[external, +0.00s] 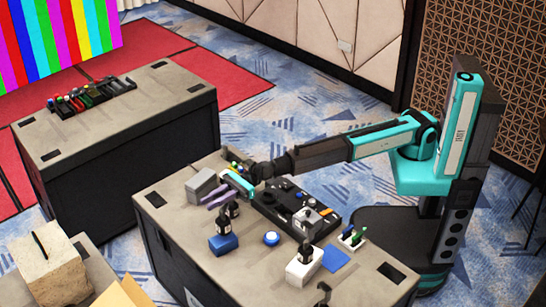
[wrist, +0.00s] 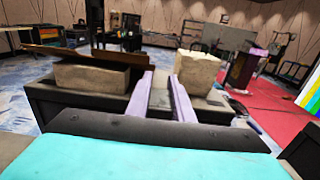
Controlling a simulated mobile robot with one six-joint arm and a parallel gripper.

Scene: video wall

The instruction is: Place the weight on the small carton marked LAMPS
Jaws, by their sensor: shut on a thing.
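My gripper (external: 222,193), teal with two lilac fingers, is above the left end of the near table in the external view. A smaller pale carton (external: 47,270) with a dark strip on top stands at the lower left, apart from the gripper. It also shows in the wrist view (wrist: 197,72), right of the fingertips. No LAMPS marking is legible on it.
A larger carton with raised flaps (wrist: 92,77) stands left of the pale one. The near table (external: 180,235) holds a grey box (external: 201,184), a black console (external: 290,203), a blue box (external: 223,243) and a white box (external: 303,268). Another table (external: 130,125) stands behind. A floor gap separates the near table from the cartons.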

